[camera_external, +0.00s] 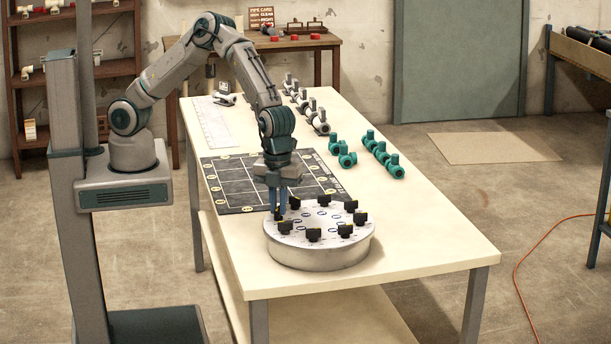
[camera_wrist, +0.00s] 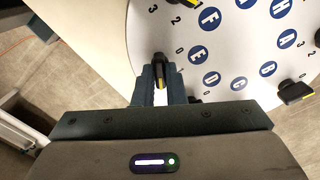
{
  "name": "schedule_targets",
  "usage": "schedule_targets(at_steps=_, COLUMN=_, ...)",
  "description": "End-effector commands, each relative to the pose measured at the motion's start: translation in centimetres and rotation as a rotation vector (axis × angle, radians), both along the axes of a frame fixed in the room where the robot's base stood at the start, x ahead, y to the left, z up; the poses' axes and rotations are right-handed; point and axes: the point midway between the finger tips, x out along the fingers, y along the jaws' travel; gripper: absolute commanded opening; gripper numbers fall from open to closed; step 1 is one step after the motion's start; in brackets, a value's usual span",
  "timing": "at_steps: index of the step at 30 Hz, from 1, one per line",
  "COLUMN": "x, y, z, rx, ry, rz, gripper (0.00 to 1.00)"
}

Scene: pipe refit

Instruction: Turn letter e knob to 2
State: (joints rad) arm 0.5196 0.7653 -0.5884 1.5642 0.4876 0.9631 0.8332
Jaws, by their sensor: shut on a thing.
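The round white dial plate (camera_external: 320,255) stands on the near part of the table, with several black knobs around its top. In the wrist view its face (camera_wrist: 235,70) shows blue letter discs and small digits. My gripper (camera_external: 277,206) points down at the plate's left edge. Its fingers (camera_wrist: 160,88) are closed on a black knob with a yellow line (camera_wrist: 159,68). The nearest disc (camera_wrist: 197,54) appears to read E, with small digits beside the knob. The fingers partly hide the knob, so the digit its line points to cannot be told.
Another black knob (camera_external: 285,227) stands close to my gripper on the near side. A dark gridded mat (camera_external: 235,180) lies behind the plate. Green fittings (camera_external: 380,154) and white-grey fittings (camera_external: 310,108) lie farther back. The table's right front (camera_external: 440,240) is clear.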

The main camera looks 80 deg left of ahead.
Motion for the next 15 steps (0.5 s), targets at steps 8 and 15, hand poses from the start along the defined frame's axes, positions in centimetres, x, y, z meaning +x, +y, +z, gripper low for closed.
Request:
schedule_targets(at_steps=8, x=0.05, y=-0.11, z=0.16, rx=-0.004, ry=-0.002, rz=0.001, gripper=0.33)
schedule_targets(at_steps=15, x=0.05, y=-0.07, z=0.34, rx=-0.002, ry=-0.002, rz=0.001, gripper=0.33)
